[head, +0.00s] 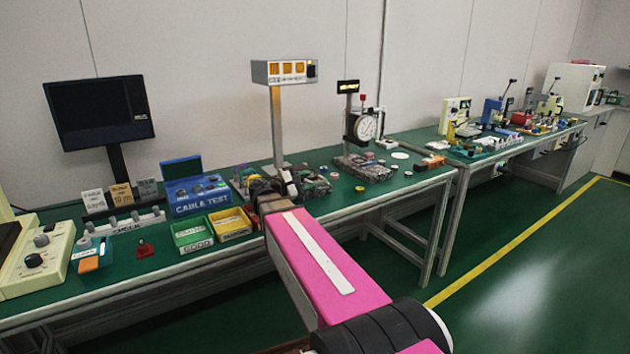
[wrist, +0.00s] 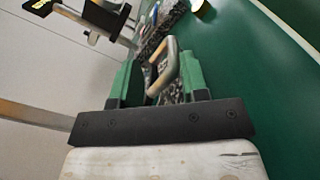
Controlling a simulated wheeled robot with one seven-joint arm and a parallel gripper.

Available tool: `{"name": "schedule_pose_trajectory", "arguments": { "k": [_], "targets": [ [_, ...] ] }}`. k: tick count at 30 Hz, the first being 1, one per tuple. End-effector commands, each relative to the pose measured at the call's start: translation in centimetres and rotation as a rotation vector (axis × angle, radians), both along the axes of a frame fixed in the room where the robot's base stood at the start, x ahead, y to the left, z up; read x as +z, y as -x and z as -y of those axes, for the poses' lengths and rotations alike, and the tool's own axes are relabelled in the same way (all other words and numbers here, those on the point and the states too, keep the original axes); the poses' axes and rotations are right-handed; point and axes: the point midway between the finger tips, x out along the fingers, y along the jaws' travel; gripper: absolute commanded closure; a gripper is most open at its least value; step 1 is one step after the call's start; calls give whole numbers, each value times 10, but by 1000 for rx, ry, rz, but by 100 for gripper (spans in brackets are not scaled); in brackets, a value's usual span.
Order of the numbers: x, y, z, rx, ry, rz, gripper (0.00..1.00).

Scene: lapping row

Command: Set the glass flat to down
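My gripper (head: 272,190) is over the bench's front part, below the lamp post. In the wrist view its two green fingers (wrist: 160,82) stand apart. A pale, bent loop-shaped bar (wrist: 163,68) rises between them, tilted, close to the right finger. I cannot tell whether it touches that finger. Behind it is a speckled block (wrist: 173,90), partly hidden by the gripper. I cannot make out the glass flat itself with certainty; the loop may be part of its fitting. In the head view my arm and gripper cover this spot.
The lamp post (head: 277,130) with its display box (head: 284,71) rises just behind my gripper. A green bin (head: 193,234), a yellow bin (head: 230,223) and a blue box (head: 197,195) stand at left. A dial gauge stand (head: 350,125) is to the right.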

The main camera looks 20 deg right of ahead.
Motion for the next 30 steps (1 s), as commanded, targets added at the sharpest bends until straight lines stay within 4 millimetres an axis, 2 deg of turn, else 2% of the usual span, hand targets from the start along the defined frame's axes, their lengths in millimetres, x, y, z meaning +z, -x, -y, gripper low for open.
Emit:
{"name": "schedule_pose_trajectory", "arguments": {
  "k": [1,6,12,18,30],
  "targets": [
    [0,2,-11,4,0,0,60],
    [0,6,-37,3,0,0,60],
    [0,10,-57,1,0,0,60],
    [0,11,-63,0,0,0,60],
    [0,11,-63,0,0,0,60]
  ]
}}
